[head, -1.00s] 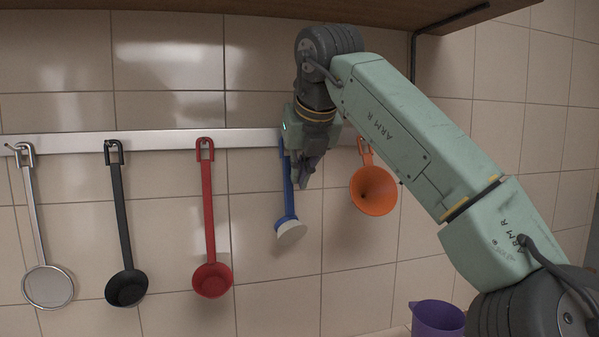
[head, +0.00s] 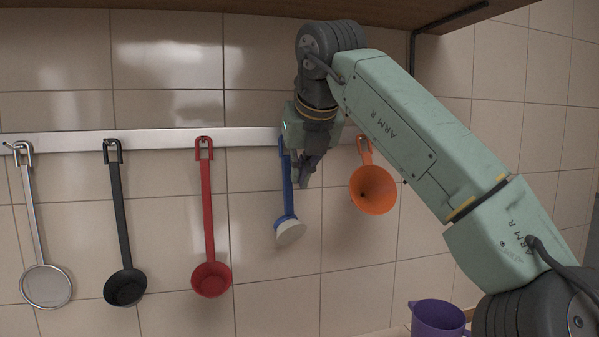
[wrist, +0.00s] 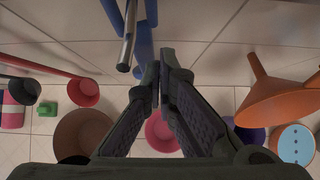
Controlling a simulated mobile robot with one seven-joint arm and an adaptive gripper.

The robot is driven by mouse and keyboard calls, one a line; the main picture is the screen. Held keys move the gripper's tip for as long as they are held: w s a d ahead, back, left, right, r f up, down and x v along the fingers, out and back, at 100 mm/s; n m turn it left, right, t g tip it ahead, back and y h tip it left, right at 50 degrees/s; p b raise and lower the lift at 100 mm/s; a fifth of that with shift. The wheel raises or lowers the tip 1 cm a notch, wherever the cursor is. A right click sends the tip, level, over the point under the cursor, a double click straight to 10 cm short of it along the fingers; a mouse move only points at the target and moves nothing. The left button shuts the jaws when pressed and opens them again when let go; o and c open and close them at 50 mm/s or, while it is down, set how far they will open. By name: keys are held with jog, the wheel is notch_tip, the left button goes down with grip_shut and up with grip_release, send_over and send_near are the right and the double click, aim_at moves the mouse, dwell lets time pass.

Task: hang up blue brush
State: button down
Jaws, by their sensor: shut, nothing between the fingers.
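The blue brush (head: 287,200) hangs along the wall rail, handle up and pale round head (head: 290,231) down, between the red ladle and the orange funnel. Its top is partly hidden by my gripper in the head view. In the wrist view its blue handle (wrist: 145,38) is just ahead of the fingers, and a metal hook (wrist: 127,38) appears to pass through its loop. My gripper (head: 304,182) is just right of the upper handle, fingers pointing down. In the wrist view the gripper (wrist: 160,62) is shut and empty; I cannot tell whether it touches the handle.
The rail (head: 255,136) also bears a grey strainer (head: 46,286), a black ladle (head: 125,286), a red ladle (head: 211,278) and an orange funnel (head: 373,190). A purple jug (head: 437,318) stands below right. A shelf (head: 240,8) overhangs. Several containers show below in the wrist view.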

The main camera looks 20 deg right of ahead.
jog(key=shift+s+b, duration=0.5)
jog(key=shift+s, duration=0.7)
dwell(1.3)
